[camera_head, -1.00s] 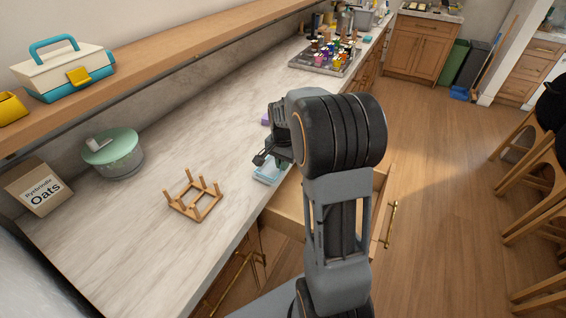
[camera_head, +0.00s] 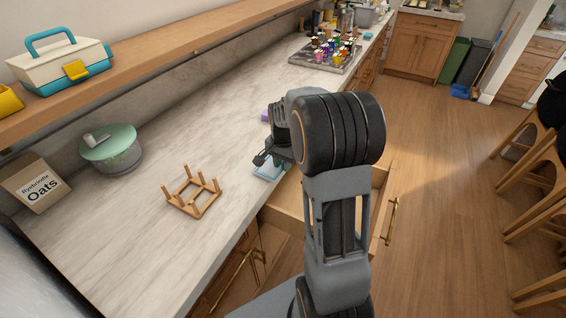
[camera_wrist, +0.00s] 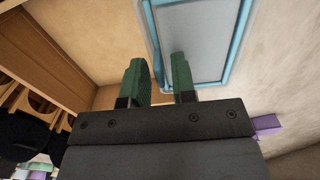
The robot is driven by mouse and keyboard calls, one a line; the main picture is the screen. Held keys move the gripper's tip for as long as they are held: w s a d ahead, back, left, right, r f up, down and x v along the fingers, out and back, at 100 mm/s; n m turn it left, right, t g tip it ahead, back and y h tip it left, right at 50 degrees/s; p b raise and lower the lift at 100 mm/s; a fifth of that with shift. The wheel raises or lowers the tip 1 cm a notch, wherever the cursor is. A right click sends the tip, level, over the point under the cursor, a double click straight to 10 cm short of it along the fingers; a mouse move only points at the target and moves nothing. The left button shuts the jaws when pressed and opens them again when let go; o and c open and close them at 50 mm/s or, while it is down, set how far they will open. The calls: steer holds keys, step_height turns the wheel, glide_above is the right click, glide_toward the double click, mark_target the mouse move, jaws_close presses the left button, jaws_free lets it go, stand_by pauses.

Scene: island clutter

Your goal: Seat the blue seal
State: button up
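The blue seal (camera_wrist: 153,45) looks like a light-blue rim around a pale grey rectangular container or lid (camera_wrist: 205,45) in the wrist view. I cannot tell whether the rim is fully pressed down. In the head view the light-blue piece (camera_head: 267,173) lies at the counter's front edge, partly hidden by my gripper (camera_head: 263,160). My gripper also shows in the wrist view (camera_wrist: 159,68), with two green fingers apart. The rim's left side runs behind the gap between them. I see no clear grip on it. The right finger overlaps the grey surface.
A drawer (camera_head: 289,207) stands open below the counter. A wooden peg rack (camera_head: 194,194), a green-lidded pot (camera_head: 112,150) and an oats box (camera_head: 35,184) are on the left. A purple item (camera_wrist: 266,125) lies near the blue piece. The counter between (camera_head: 190,125) is clear.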

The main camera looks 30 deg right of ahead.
steer(key=shift+o, duration=0.9)
step_height(320, 180, up, 14)
steer(key=shift+f, duration=0.1)
stand_by(0.3)
steer(key=s+a+f+n+t, duration=0.2)
steer(key=s+a+n, duration=0.4)
steer(key=s, duration=0.2)
steer(key=s+a+f+n+t, duration=0.1)
steer(key=s+a+f+n, duration=0.1)
steer(key=s+a+n, duration=0.4)
steer(key=shift+s+f+t, duration=0.3)
steer(key=shift+s+t, duration=0.1)
steer(key=shift+s, duration=0.5)
